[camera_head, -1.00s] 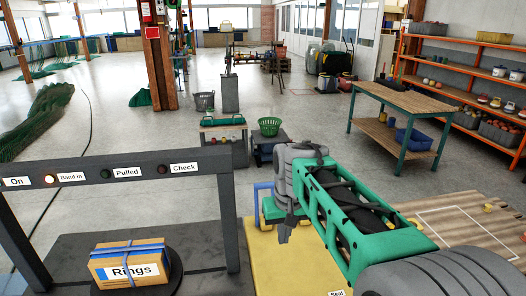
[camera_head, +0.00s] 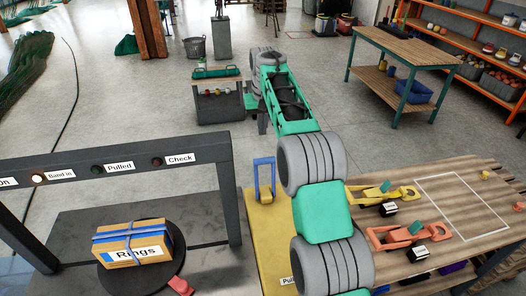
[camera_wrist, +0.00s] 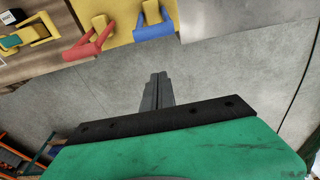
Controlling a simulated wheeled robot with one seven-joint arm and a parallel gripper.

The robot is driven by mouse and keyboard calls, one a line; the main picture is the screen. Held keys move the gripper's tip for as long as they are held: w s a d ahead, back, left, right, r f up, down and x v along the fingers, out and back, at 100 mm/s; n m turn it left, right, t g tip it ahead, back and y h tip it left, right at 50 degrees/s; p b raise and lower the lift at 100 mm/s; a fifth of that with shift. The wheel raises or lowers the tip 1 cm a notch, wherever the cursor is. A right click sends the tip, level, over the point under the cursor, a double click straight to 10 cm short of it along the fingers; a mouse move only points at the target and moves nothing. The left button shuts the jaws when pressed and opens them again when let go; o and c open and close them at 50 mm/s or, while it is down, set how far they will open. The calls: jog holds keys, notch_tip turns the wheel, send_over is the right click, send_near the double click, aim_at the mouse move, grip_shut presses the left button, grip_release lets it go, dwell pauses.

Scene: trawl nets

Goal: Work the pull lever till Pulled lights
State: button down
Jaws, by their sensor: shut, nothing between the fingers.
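A blue handle (camera_head: 264,180) on a yellow base stands upright on the yellow panel (camera_head: 262,245). A partly covered label starting "Pu" (camera_head: 287,281) is near the panel's front. In the wrist view the blue handle (camera_wrist: 155,28) is beside a red handle (camera_wrist: 90,42); my arm seems to hide the red one in the head view. My gripper (camera_head: 262,125) is shut and empty, beyond the blue handle and apart from it. Its closed fingers show in the wrist view (camera_wrist: 157,78) over bare floor. The Pulled lamp (camera_head: 97,169) is dark; the Band in lamp (camera_head: 38,177) is lit.
A Rings box (camera_head: 132,243) with blue bands sits on a dark turntable under the grey frame (camera_head: 232,190). A wooden bench (camera_head: 470,240) at right holds yellow and red tools. A low grey stand (camera_head: 220,108) is beyond my gripper. The floor left of it is open.

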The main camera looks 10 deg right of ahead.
notch_tip(320, 180, down, 9)
jog(key=s+p, duration=0.2)
jog(key=p, duration=0.1)
jog(key=shift+s+r, duration=0.15)
jog(key=shift+s, duration=0.2)
